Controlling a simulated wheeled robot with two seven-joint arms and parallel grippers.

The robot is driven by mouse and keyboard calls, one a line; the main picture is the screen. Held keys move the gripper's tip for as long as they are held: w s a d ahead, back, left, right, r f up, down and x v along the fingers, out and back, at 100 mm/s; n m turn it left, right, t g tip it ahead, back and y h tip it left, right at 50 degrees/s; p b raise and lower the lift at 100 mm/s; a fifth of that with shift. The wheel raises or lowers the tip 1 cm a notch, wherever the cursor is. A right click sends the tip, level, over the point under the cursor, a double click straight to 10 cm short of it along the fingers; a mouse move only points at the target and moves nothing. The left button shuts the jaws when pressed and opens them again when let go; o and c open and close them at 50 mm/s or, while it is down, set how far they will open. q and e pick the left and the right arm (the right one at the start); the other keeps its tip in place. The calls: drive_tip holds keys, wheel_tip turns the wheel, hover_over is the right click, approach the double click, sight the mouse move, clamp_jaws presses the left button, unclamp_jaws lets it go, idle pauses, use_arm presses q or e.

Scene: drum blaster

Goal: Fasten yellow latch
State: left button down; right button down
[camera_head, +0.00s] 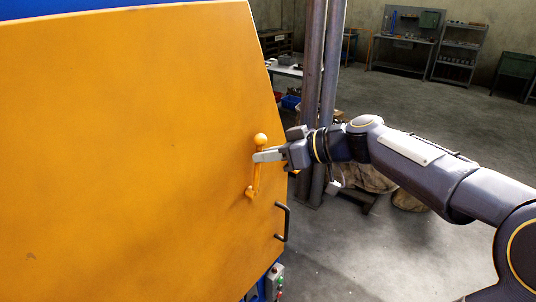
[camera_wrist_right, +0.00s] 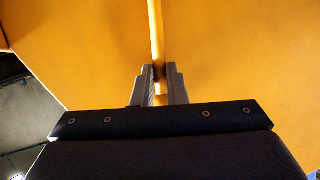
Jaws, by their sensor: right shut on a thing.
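The yellow latch (camera_head: 257,180) is a thin upright lever with a round knob (camera_head: 261,139) on top, near the right edge of the large yellow door (camera_head: 130,130). My right gripper (camera_head: 262,156) comes in from the right and is shut on the lever just below the knob. In the right wrist view the latch rod (camera_wrist_right: 156,40) runs down between the two fingers (camera_wrist_right: 160,88); its gripped part is partly hidden by them. My left gripper is not in view.
A black handle (camera_head: 284,222) sits on the door's right edge, below the latch. A control box with buttons (camera_head: 274,280) is under it. Rusty vertical posts (camera_head: 318,90) stand behind my right gripper. Open floor lies to the right.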

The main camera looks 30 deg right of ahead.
drive_tip(key=w+d+f+m+y+b, duration=0.1)
drive_tip(key=d+f+m+b, duration=0.1)
drive_tip(key=b, duration=0.3)
drive_tip(key=w+d+f+m+y+b, duration=0.1)
drive_tip(key=d+f+m+y+b, duration=0.1)
drive_tip(key=d+f+m+b, duration=0.1)
drive_tip(key=w+d+f+m+t+y+b, duration=0.1)
drive_tip(key=d+f+m+y+b, duration=0.1)
drive_tip(key=b, duration=0.6)
drive_tip(key=shift+d+f+m, duration=0.2)
drive_tip(key=shift+f+m, duration=0.2)
drive_tip(key=shift+m, duration=0.5)
drive_tip(key=m+b, duration=0.1)
drive_tip(key=f+m+b, duration=0.1)
drive_tip(key=f+t+y, duration=0.1)
drive_tip(key=shift+w+d+f+m+b, duration=0.15)
drive_tip(key=shift+d+m+b, duration=0.1)
drive_tip(key=shift+m+b, duration=0.15)
drive_tip(key=shift+f+m+t+b, duration=0.45)
drive_tip(key=shift+m+b, duration=0.15)
drive_tip(key=shift+m, duration=0.1)
drive_tip(key=shift+f, duration=0.1)
drive_tip(key=c, duration=1.5)
unclamp_jaws()
drive_tip(key=shift+o, duration=0.2)
drive_tip(key=v, duration=0.7)
drive_tip(key=shift+s+d+b, duration=0.25)
drive_tip(key=shift+d+b, duration=0.05)
drive_tip(key=shift+b, duration=0.15)
